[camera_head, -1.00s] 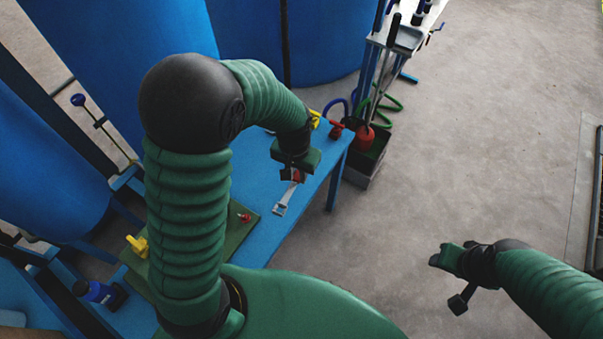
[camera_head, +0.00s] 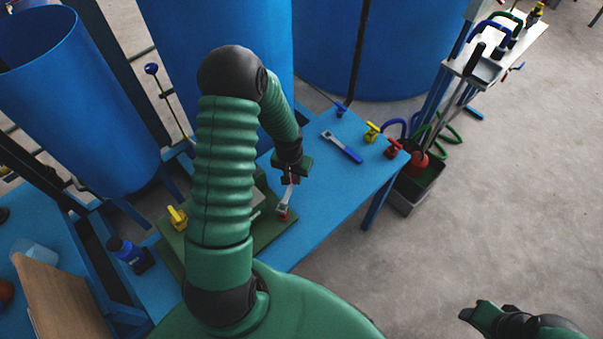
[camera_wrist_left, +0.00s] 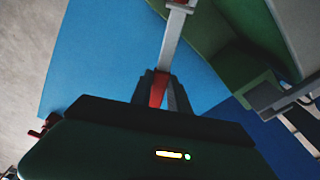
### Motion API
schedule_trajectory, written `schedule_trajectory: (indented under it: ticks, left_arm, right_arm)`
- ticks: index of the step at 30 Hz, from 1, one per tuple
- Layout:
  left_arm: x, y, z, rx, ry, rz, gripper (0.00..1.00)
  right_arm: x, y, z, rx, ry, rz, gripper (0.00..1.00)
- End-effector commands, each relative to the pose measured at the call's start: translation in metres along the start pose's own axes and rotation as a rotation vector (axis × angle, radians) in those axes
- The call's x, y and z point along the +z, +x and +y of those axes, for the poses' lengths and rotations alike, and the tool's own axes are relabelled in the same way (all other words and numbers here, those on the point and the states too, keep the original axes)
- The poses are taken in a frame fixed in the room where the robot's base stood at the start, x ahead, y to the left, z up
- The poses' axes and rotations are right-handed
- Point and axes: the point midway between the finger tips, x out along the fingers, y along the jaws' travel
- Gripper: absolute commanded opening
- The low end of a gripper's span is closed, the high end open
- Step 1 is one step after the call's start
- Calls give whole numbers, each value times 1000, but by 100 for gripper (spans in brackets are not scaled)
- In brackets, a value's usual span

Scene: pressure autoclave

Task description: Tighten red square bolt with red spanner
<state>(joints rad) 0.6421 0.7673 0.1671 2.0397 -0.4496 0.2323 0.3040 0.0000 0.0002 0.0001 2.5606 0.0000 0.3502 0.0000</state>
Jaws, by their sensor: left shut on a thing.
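My left gripper (camera_head: 290,177) is shut on the red end of the red spanner (camera_head: 286,196), over the blue table. In the left wrist view the jaws (camera_wrist_left: 160,88) grip the spanner's red handle, and its grey shank (camera_wrist_left: 171,42) points away. The red square bolt (camera_head: 282,215) is on the green plate (camera_head: 272,234). The spanner's head is at the bolt, overlapping it in the head view; whether it is seated around it I cannot tell. My right gripper (camera_head: 474,314) is at the lower right over bare floor, its jaws unclear.
A blue spanner (camera_head: 343,147) lies on the blue table (camera_head: 325,190), near a yellow handle (camera_head: 372,132) and a red handle (camera_head: 393,147). A yellow fitting (camera_head: 177,217) stands on the plate's left side. Large blue tanks (camera_head: 215,40) stand behind. The floor at right is clear.

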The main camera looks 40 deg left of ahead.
Motion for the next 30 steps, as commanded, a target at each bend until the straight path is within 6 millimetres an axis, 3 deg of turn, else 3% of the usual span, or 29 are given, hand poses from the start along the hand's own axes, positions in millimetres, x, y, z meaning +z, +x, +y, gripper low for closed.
schedule_trajectory:
  ticks: [1, 7, 14, 30]
  left_arm:
    - [3, 22, 0, 0, 1, 2, 0]
    - [7, 47, 1, 0, 1, 7, 0]
    - [8, 48, 4, 5, 31, 6, 0]
    - [11, 47, 29, 38, 286, 8, 0]
  right_arm:
    - [4, 18, 0, 0, 0, 0, 47]
    - [8, 34, 0, 0, 0, 1, 47]
    - [8, 34, 0, 0, 0, 1, 47]
    - [7, 33, 0, 0, 0, 1, 47]
